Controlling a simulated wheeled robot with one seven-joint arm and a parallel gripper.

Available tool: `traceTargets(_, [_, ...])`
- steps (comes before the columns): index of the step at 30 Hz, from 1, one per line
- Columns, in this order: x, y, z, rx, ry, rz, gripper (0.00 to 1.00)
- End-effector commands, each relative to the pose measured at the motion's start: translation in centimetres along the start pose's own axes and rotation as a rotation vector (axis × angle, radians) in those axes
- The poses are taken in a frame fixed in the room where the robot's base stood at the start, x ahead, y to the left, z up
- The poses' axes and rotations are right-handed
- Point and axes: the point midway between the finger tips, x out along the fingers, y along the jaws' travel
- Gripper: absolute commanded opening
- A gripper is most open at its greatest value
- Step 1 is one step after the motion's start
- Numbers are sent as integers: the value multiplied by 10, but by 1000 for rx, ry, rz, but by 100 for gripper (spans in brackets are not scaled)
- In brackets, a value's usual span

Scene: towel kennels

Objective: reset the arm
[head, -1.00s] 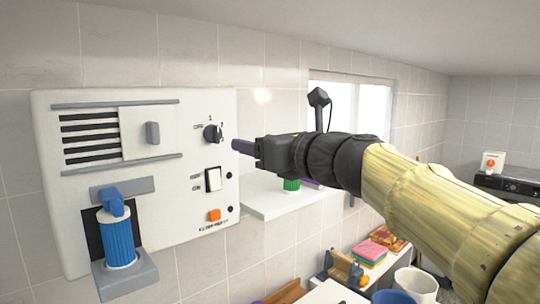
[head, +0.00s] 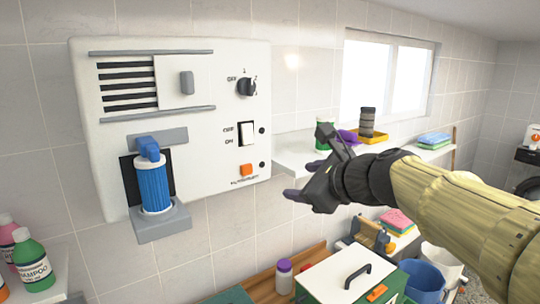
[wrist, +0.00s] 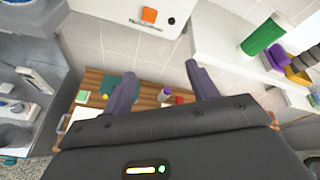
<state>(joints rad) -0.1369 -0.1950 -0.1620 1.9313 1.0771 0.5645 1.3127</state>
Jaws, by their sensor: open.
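My gripper (head: 292,195) is in the head view, right of and below the white wall panel (head: 225,190), in front of the wall shelf. Its two dark fingers are apart with nothing between them. They also show spread in the wrist view (wrist: 162,88), pointing over a wooden counter below. My arm reaches in from the right edge of the head view. The panel carries a black rotary knob (head: 246,87), a white rocker switch (head: 246,133), an orange button (head: 246,170), a sliding cover (head: 183,82) and a blue cylinder (head: 153,186) in a grey holder.
A wall shelf (head: 290,155) holds a green cylinder, a purple item, a dark cup (head: 367,122) and folded cloths (head: 434,140). Below are a green-and-white box (head: 335,277), a purple-capped bottle (head: 284,277) and a blue bucket (head: 424,280). Shampoo bottles (head: 32,262) stand at left.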

Motion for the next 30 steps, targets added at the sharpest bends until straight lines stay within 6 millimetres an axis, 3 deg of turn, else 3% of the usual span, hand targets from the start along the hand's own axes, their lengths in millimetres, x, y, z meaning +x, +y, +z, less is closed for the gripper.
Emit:
traceTargets(1, [12, 16, -31, -103, 69, 35, 58])
traceTargets(9, [36, 101, -174, -771, 328, 350, 58])
traceTargets(14, [28, 155, -254, -1208, 362, 640, 58])
traceTargets(18, [11, 200, -312, -1573, 281, 919, 58])
traceTargets(21, [-2, 224, -339, -1773, 187, 1075, 58])
traceTargets(24, [-10, 236, -353, -1886, 116, 1161, 58])
traceTargets(30, [-12, 238, -355, -1922, 93, 1184, 58])
